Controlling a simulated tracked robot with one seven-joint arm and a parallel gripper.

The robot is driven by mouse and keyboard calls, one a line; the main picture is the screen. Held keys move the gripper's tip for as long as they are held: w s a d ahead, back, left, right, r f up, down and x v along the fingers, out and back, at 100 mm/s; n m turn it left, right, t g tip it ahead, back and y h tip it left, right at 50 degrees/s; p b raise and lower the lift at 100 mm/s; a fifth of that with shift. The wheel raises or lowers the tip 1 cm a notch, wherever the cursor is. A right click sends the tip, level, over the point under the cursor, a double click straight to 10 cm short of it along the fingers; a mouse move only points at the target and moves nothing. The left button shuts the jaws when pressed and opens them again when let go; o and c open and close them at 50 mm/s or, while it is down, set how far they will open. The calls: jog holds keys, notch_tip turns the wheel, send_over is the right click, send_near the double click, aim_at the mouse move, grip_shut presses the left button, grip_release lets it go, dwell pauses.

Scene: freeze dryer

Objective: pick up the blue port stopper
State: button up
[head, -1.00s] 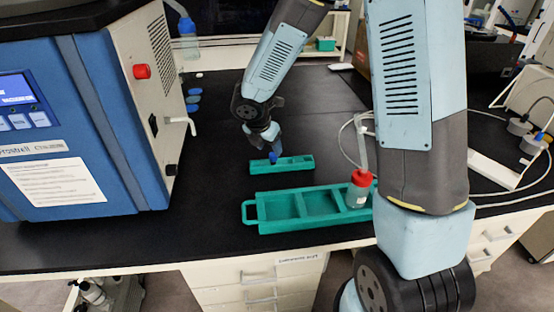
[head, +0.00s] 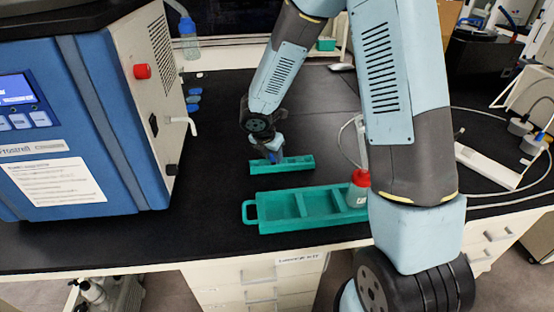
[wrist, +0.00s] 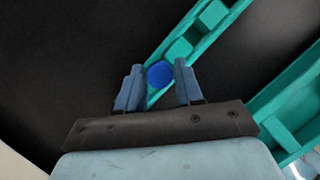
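The blue port stopper (wrist: 160,74) shows as a round blue disc in the wrist view, at the small green rack (wrist: 208,20). My gripper (wrist: 158,80) is open, with one finger on each side of the stopper and a small gap showing on both sides. In the head view my gripper (head: 274,158) is low over the small green rack (head: 300,163), and the stopper is mostly hidden by the fingers there. I cannot tell how far down the fingers reach beside it.
A larger green tray (head: 285,222) with empty compartments lies in front of the rack. A red-capped bottle (head: 358,190) stands at its right end, partly behind my arm. The blue freeze dryer (head: 90,130) stands at left. Bare black bench (head: 215,170) lies between.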

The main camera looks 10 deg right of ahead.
grip_shut()
dwell(0.3)
